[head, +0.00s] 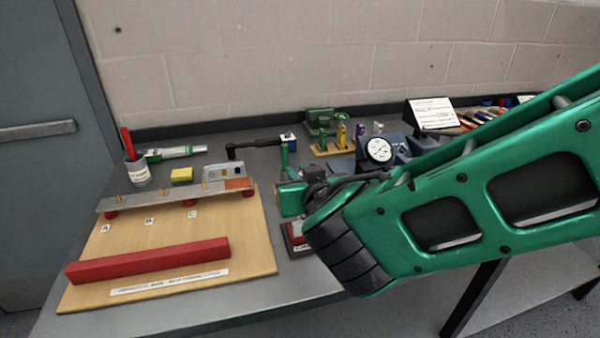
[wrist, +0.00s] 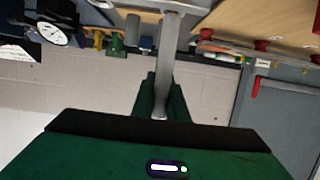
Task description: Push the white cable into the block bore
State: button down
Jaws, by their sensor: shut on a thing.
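My gripper (head: 288,180) is at the middle of the table in the head view, right of the wooden board; the arm partly hides it. In the wrist view, a pale grey-white cable (wrist: 167,65) runs from the gripper jaw (wrist: 160,100) up to a light grey block-like piece (wrist: 185,4) at the top edge. My gripper is shut on this cable. The cable's far end meets or overlaps that piece; I cannot tell whether it is inside a bore. In the head view, a grey block (head: 222,170) stands behind the metal bar, left of my gripper. The cable is not clear there.
A wooden board (head: 255,225) carries a raised metal bar (head: 150,202) and a long red bar (head: 150,260). A yellow block (head: 182,175), a pen cup (head: 137,173) and a black-handled tool (head: 250,152) are behind. A dial gauge (head: 379,149) stands on the right.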

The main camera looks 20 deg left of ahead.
jog(key=c, duration=1.7)
grip_release()
jog(key=shift+o, duration=0.2)
jog(key=shift+r, duration=2.45)
jog(key=shift+s, duration=0.1)
jog(key=v, duration=1)
jog(key=shift+s+d+r, duration=0.15)
jog(key=shift+s, duration=0.05)
